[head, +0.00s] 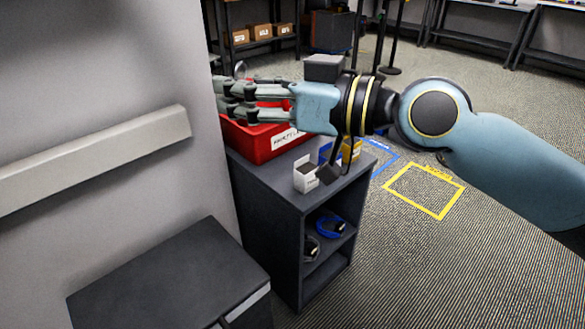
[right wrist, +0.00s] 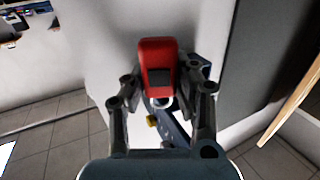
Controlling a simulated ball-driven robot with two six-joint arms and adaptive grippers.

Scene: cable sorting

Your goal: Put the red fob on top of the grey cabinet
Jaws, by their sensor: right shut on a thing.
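My right gripper (head: 228,99) reaches in from the right in the head view, above and in front of a red bin. In the right wrist view its fingers (right wrist: 161,88) are shut on the red fob (right wrist: 157,53), which has a dark patch and a ring at its lower end. A dark grey cabinet (head: 270,194) with open shelves stands below the gripper. A lower dark grey cabinet-like box (head: 168,273) stands at the front left. My left gripper is not in view.
The red bin (head: 257,140), a white box (head: 306,176), and blue and yellow items crowd the shelved cabinet's top. Coiled cables (head: 328,224) lie inside it. The lower box's top is clear. A wall with a pale rail (head: 95,160) rises at left.

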